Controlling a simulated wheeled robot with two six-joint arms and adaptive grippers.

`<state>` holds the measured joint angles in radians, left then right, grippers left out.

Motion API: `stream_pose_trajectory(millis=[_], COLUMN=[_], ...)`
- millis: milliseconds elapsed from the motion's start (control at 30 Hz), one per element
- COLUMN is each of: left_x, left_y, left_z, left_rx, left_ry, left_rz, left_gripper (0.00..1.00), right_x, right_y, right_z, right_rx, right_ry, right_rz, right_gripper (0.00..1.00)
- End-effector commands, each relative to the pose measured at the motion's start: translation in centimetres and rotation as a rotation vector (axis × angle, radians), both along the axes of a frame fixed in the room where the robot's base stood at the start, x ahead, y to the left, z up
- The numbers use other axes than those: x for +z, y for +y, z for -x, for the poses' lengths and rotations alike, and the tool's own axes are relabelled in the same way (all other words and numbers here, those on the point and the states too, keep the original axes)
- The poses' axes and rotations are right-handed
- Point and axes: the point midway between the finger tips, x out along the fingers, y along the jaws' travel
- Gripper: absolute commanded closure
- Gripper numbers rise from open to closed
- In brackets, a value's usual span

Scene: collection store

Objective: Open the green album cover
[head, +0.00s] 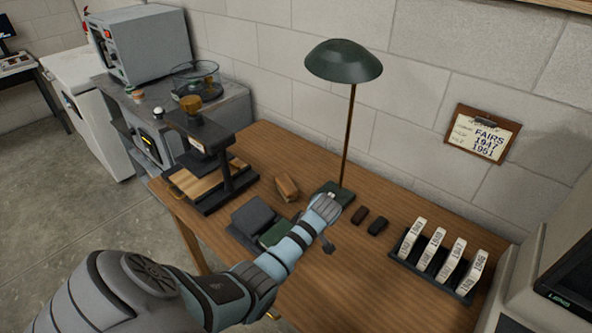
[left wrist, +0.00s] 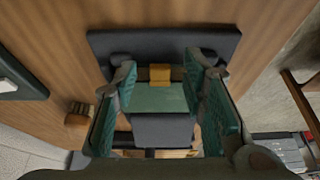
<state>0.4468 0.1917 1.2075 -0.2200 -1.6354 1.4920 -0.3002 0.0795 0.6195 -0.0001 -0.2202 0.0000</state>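The green album (head: 275,234) lies flat on the table, partly covered by my left arm in the head view. In the left wrist view its green face (left wrist: 160,100) shows between my fingers, with a tan tab (left wrist: 160,73) at its upper edge. The cover appears closed. A dark grey block (head: 253,215) sits against one side of it. My left gripper (left wrist: 160,82) is open and empty above the album, its teal-padded fingers on either side of it. Whether the fingers touch it, I cannot tell. My right gripper is in neither view.
A green lamp (head: 344,62) stands behind my arm. A press (head: 208,150) is at left, a tan block (head: 286,187) near it. The front right tabletop is clear.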

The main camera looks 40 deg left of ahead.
Motion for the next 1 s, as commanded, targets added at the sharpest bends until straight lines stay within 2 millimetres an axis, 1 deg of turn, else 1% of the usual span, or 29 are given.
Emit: stream_pose_trajectory(millis=[167, 200, 433, 767, 867, 1000], left_x=[0.0, 0.0, 0.0, 0.1, 0.4, 1.1], left_y=[0.0, 0.0, 0.0, 0.0, 0.0, 0.2], left_z=[0.0, 0.0, 0.0, 0.0, 0.0, 0.0], left_rx=[0.000, 0.000, 0.000, -0.001, -0.001, 0.000], left_ry=[-0.001, 0.000, -0.001, -0.001, -0.001, -0.001], left_rz=[0.000, 0.000, 0.000, 0.004, 0.018, 0.061], left_gripper=[0.62, 0.63, 1.00, 1.00, 1.00, 1.00], right_x=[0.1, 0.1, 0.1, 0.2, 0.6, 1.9], right_y=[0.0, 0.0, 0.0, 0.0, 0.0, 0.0], right_z=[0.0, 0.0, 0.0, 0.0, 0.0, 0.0], right_rx=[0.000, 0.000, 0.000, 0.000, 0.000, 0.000], right_ry=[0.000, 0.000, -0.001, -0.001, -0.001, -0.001], right_rz=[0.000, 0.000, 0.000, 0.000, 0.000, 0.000], right_gripper=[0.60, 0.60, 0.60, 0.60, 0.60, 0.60])
